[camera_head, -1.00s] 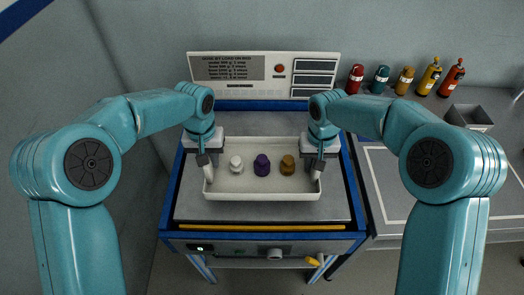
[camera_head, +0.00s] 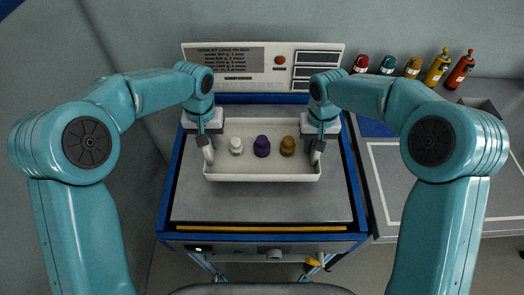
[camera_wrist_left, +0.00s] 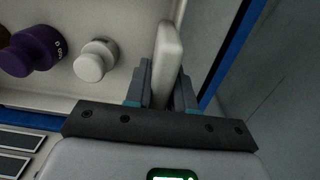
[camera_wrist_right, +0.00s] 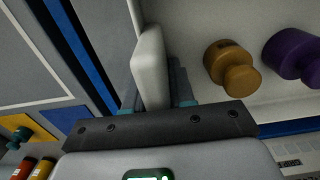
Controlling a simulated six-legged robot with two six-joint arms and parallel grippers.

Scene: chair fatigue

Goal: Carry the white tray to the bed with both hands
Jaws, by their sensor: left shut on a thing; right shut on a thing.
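The white tray (camera_head: 262,176) is over the grey bed (camera_head: 262,206) of the blue-framed machine. It holds a white weight (camera_head: 236,146), a purple weight (camera_head: 262,147) and a brown weight (camera_head: 287,147), all upright in a row. My left gripper (camera_head: 208,150) is shut on the tray's left handle, which shows between the fingers in the left wrist view (camera_wrist_left: 167,62). My right gripper (camera_head: 317,150) is shut on the right handle, which shows in the right wrist view (camera_wrist_right: 150,68). I cannot tell whether the tray's underside touches the bed.
A panel (camera_head: 262,68) with printed text, a red button and displays stands behind the bed. Several coloured bottles (camera_head: 437,68) and a grey bin (camera_head: 482,106) are on the right-hand bench (camera_head: 385,185). The bed's front part is clear.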

